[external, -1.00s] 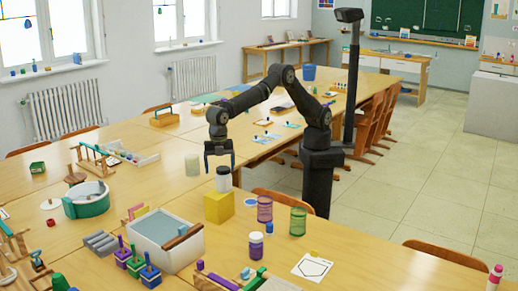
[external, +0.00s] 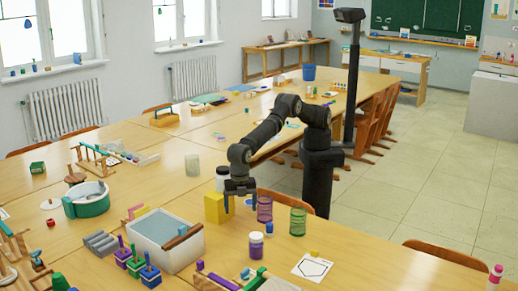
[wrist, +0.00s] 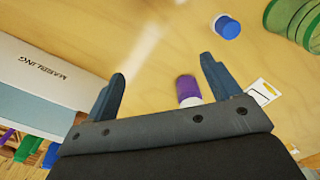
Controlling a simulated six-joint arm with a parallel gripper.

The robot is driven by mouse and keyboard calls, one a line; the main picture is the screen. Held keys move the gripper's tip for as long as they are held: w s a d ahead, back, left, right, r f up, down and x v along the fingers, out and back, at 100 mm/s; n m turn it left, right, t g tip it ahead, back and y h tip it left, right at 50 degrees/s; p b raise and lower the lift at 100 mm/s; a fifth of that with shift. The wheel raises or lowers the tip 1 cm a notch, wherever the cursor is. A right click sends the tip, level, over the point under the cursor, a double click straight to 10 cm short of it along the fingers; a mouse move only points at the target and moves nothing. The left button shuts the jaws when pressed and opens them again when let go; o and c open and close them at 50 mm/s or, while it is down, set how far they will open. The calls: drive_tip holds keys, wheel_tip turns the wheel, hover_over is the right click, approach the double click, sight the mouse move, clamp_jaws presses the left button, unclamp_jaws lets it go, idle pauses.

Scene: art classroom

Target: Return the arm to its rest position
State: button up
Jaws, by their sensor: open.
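My gripper (external: 240,203) is open and empty in the external view, pointing down beside a yellow block (external: 214,209). Its two fingers (wrist: 163,70) stand wide apart in the wrist view with nothing held between them. My arm bends forward from its column over the near table. A white jar with a black lid (external: 221,176) shows by the block, partly covered by my arm; I cannot tell whether it stands on the block or behind it.
A purple mesh cup (external: 265,210) and green mesh cup (external: 298,222) stand right of my gripper. A purple jar (external: 256,246) stands in front. A white marbling tray (external: 167,252) is to the left.

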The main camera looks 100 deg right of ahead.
drive_tip(key=shift+w+d+f, duration=0.1)
drive_tip(key=shift+d+f, duration=0.05)
drive_tip(key=shift+f, duration=2.4)
